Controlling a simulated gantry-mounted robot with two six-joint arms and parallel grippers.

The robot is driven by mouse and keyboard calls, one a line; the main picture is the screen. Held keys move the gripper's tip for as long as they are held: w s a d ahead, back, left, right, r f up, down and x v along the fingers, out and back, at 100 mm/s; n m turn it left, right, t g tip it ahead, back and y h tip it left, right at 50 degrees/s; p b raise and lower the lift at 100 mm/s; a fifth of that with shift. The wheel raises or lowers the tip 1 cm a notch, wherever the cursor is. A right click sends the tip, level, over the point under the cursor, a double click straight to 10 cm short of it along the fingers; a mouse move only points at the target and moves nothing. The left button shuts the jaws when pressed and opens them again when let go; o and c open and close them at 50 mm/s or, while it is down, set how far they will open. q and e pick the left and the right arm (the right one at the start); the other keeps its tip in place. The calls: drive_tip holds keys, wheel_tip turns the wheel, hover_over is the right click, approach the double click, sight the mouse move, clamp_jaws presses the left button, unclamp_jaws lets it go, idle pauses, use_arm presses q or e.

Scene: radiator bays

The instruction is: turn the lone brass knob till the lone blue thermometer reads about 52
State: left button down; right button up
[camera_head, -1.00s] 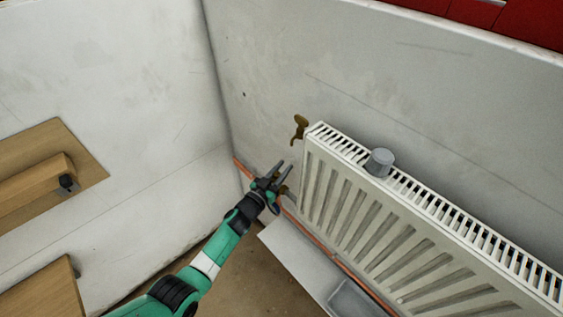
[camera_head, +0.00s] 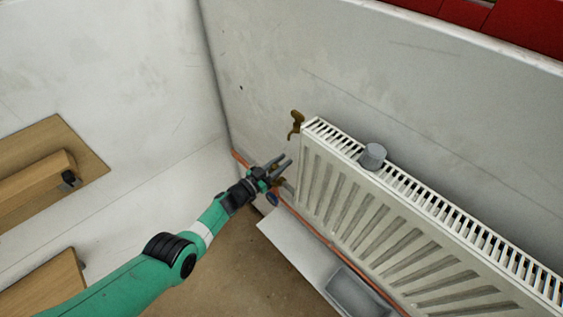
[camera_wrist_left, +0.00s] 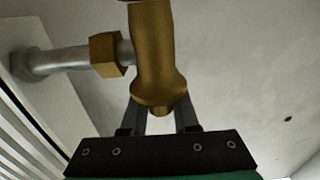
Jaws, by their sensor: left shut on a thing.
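My left gripper (camera_head: 279,168) is at the lower left end of the radiator, beside its pipework. In the left wrist view a brass fitting (camera_wrist_left: 153,50) with a flared lower end stands in front of my left gripper (camera_wrist_left: 160,122). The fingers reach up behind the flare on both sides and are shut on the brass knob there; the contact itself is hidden. A brass piece (camera_head: 285,187) shows just below the fingers in the head view. A small dark blue piece (camera_head: 272,199) lies below the gripper; I cannot tell if it is the thermometer, and no reading is legible. My right gripper is not in view.
The white radiator (camera_head: 350,195) stands close on the right, with a grey cap (camera_head: 373,156) on top. A brass fitting (camera_head: 296,122) sticks out at its upper left corner. A copper pipe (camera_head: 318,234) runs below. Wooden pieces (camera_head: 40,180) are at left.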

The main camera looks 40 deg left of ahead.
use_arm(q)
drive_tip(key=shift+f, duration=0.1)
drive_tip(key=c, duration=0.7)
unclamp_jaws()
drive_tip(key=shift+s, duration=0.15)
drive_tip(key=s+p, duration=0.3)
drive_tip(key=s+r+p, duration=0.1)
drive_tip(key=shift+s+a+p, duration=0.15)
drive_tip(key=shift+a+p, duration=0.1)
drive_tip(key=shift+p, duration=0.1)
drive_tip(key=s+p, duration=0.1)
drive_tip(key=s, duration=0.1)
drive_tip(key=s+p, duration=0.1)
drive_tip(key=s, duration=0.1)
drive_tip(key=s+f+p, duration=0.1)
drive_tip(key=s, duration=0.2)
drive_tip(key=shift+a, duration=0.25)
drive_tip(key=shift+r, duration=0.1)
